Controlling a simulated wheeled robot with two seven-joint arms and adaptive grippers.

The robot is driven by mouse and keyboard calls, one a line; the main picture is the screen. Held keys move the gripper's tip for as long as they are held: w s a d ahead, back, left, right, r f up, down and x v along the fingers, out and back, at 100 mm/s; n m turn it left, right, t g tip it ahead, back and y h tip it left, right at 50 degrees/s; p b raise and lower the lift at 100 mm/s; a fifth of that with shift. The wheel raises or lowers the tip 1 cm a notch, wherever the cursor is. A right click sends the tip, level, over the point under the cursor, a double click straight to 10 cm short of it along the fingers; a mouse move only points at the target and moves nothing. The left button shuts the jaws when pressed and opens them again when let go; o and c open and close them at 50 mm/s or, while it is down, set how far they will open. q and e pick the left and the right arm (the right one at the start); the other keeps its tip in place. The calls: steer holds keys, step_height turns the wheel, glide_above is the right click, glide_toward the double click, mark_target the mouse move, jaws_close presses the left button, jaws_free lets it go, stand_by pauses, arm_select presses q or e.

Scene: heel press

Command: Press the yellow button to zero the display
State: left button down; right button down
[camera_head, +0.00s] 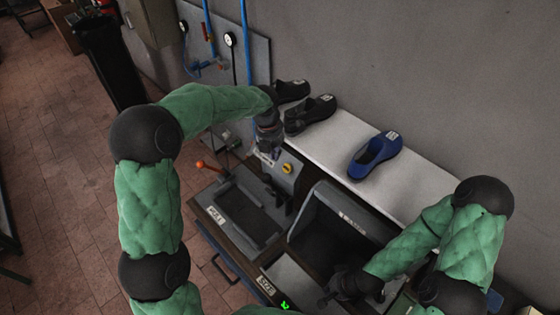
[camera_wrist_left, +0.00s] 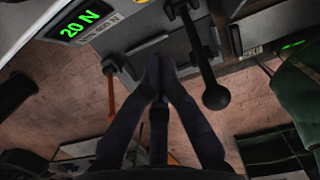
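The yellow button (camera_head: 287,168) sits on the grey face of the press in the head view. My left gripper (camera_head: 268,150) hangs just above and left of it, pointing down, apparently apart from it. In the left wrist view the fingers of the left gripper (camera_wrist_left: 160,62) meet at their tips with nothing seen between them. The display (camera_wrist_left: 85,23) reads 20 N in green in that view. A small yellow patch (camera_wrist_left: 142,1) shows at its top edge; I cannot tell if it is the button. My right gripper (camera_head: 338,288) is low over the bench; its fingers are too dark to read.
A lever with an orange knob (camera_head: 201,165) and a black ball-ended lever (camera_wrist_left: 215,95) stand close by. A blue shoe (camera_head: 375,155) and black shoes (camera_head: 310,113) rest on the white shelf (camera_head: 330,147). A dark bin (camera_head: 342,222) stands between the arms.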

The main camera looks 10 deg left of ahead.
arm_select(q)
steer(key=p, duration=0.1)
glide_toward(283, 168)
steer(key=s+f, duration=0.4)
arm_select(e)
steer(key=shift+r, duration=0.75)
steer(key=shift+r+p, duration=0.4)
steer(key=shift+p, duration=0.2)
arm_select(q)
steer(key=shift+w+d+f, duration=0.3)
steer(key=shift+w+f, duration=0.3)
steer(key=shift+w, duration=0.15)
steer(key=shift+w+d+f, duration=0.35)
steer(key=shift+w+f, duration=0.25)
steer(key=shift+w, duration=0.1)
arm_select(e)
steer(key=shift+r, duration=0.15)
